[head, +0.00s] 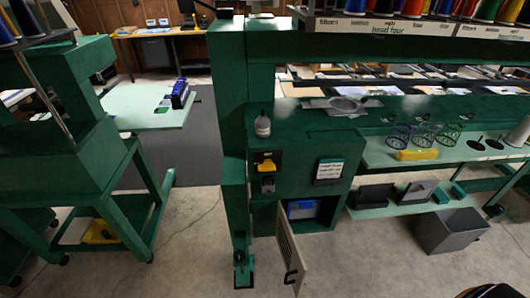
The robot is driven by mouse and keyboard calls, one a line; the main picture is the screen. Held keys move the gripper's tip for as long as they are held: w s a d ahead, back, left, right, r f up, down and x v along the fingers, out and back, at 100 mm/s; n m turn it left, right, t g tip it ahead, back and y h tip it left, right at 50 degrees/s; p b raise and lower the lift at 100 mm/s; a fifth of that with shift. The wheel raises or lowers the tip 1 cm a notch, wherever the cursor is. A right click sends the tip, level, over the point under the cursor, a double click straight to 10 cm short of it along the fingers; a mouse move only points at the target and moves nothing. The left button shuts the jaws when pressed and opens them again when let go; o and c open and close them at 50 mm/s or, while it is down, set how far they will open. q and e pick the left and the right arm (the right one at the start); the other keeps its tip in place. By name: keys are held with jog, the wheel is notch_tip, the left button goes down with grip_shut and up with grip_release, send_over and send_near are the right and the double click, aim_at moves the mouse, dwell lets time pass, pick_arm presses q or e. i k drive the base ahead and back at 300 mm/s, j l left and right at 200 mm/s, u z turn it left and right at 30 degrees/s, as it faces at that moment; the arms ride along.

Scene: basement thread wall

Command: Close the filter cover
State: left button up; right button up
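The filter cover (289,258) is a pale, louvred panel with a dark handle near its lower outer edge. It stands wide open, swung out from the lower front of the green machine cabinet (290,175). The open recess (322,208) behind it shows a blue-framed filter (303,209) with a pale face. The cover appears attached at the recess's left side. My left gripper is not in view. A dark rounded shape at the bottom right edge may be part of my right arm; no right gripper fingers show.
A grey bin (451,231) stands on the floor to the right, below a shelf with wire cups (424,133) and a yellow block (417,154). A green table machine (70,130) stands at left. Concrete floor in front of the cover is clear.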

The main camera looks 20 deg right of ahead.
aim_at(296, 269)
jog(key=z, duration=0.85)
